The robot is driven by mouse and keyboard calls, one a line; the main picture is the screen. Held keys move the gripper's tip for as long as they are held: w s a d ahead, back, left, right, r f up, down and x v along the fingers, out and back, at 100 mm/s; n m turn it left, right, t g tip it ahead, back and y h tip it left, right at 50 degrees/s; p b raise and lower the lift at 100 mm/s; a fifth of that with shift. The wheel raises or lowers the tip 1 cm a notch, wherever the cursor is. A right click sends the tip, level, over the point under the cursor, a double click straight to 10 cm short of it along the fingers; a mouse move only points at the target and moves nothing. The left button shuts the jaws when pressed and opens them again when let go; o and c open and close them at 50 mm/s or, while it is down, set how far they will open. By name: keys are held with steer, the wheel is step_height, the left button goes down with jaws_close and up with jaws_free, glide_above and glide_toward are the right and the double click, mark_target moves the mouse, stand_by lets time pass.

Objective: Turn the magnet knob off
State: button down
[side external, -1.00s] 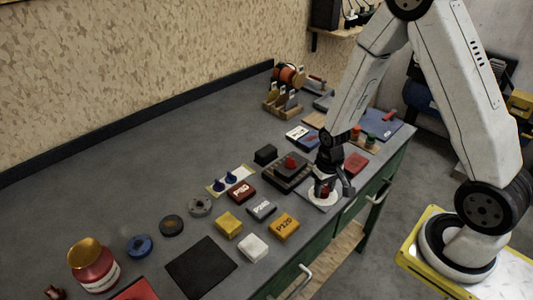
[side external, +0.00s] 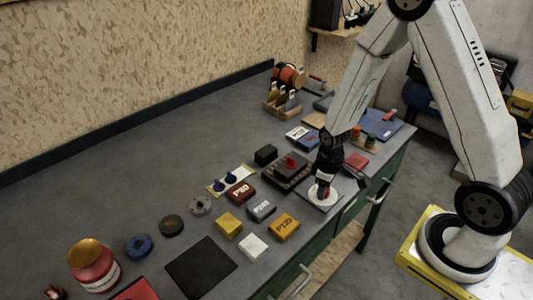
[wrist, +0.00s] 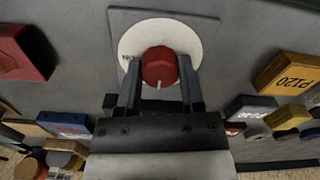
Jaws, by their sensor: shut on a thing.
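The magnet knob is a red round knob (wrist: 159,66) with a short white line on its lower edge in the wrist view. It sits on a white disc (wrist: 128,42) on a square grey plate (wrist: 205,24). My gripper (wrist: 160,80) has one finger on each side of the knob and is shut on it. In the side external view my gripper (side external: 323,190) points down over the white disc (side external: 313,197) near the bench's front edge, and hides much of the knob.
A dark box with a red top piece (side external: 290,165) stands close left of my gripper. Labelled blocks, including a yellow P120 block (side external: 285,227), lie in front-left. A red block (side external: 356,161) is behind-right. Bare bench top (side external: 110,195) lies at the left.

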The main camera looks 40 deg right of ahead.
steer(key=shift+c, duration=1.1)
jaws_free()
steer(key=shift+r, duration=0.1)
steer(key=shift+r, duration=3.75)
